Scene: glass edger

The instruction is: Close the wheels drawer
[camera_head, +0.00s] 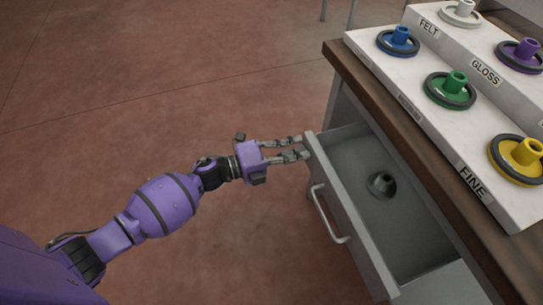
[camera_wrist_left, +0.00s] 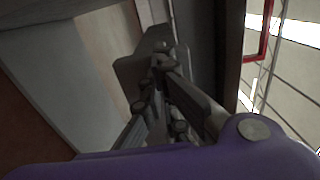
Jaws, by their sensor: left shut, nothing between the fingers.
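The grey wheels drawer (camera_head: 362,243) stands pulled out from under the wooden bench top, with a small dark round part (camera_head: 380,185) inside it. Its bar handle (camera_head: 331,216) is on the front panel. My left gripper (camera_head: 304,149) is at the far end of the drawer front, its fingertips at or very near the panel's top corner; I cannot tell if they touch. In the left wrist view my left gripper (camera_wrist_left: 160,65) is shut with nothing held, close to grey surfaces. My right gripper is not in view.
A white stepped rack on the bench (camera_head: 335,50) holds several colored wheels, including blue (camera_head: 398,40), green (camera_head: 450,90) and yellow (camera_head: 520,158), with labels such as FELT, GLOSS and FINE. The red-brown floor left of the drawer is clear.

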